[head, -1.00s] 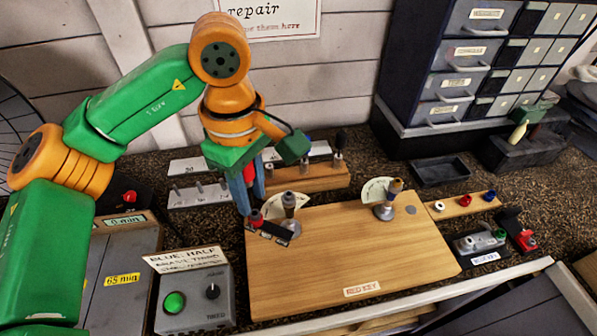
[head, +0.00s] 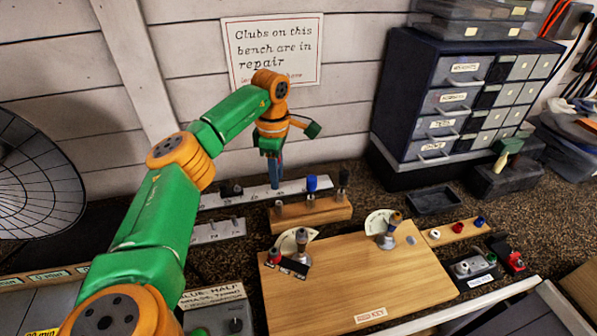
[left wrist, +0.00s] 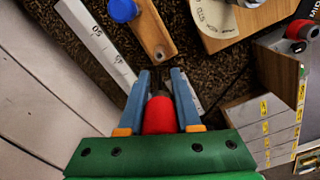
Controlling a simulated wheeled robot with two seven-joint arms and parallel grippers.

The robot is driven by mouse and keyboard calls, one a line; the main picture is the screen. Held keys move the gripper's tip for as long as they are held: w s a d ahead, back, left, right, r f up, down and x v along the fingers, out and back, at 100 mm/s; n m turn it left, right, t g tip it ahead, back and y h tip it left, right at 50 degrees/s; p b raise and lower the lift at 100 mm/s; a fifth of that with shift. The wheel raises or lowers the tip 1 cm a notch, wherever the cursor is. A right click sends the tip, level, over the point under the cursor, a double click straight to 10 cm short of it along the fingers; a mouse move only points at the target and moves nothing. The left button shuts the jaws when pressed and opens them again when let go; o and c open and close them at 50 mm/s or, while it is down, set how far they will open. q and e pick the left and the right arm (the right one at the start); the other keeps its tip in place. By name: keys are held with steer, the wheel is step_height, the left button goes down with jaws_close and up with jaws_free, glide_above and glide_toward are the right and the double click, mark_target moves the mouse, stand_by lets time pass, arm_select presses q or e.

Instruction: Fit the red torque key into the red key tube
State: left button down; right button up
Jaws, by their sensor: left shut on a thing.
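My left gripper (head: 275,177) hangs behind the wooden block (head: 318,214), above the pale strip near the wall. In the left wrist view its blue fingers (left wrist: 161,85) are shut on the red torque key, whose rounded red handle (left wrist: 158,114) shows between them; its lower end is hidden. The wooden block carries a blue-handled key (head: 311,184) and a black-handled key (head: 343,175) in tubes. The tube at its left end (head: 279,207) is empty and fits the red key tube, though I see no red mark on it. The key is apart from this tube.
The wooden board (head: 350,285) labelled RED KEY stands in front, with two metal posts and a small red knob (head: 276,255). A pale numbered strip (head: 240,195) lies behind the block. A black tray (head: 433,201) and a drawer cabinet (head: 400,100) are at right.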

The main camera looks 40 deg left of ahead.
arm_select(q)
steer(key=shift+w, duration=0.1)
steer(key=shift+f+b, duration=1.65)
steer(key=shift+f, duration=1.3)
steer(key=shift+r+p, duration=0.1)
steer(key=shift+p, duration=0.25)
steer(key=shift+p, duration=0.3)
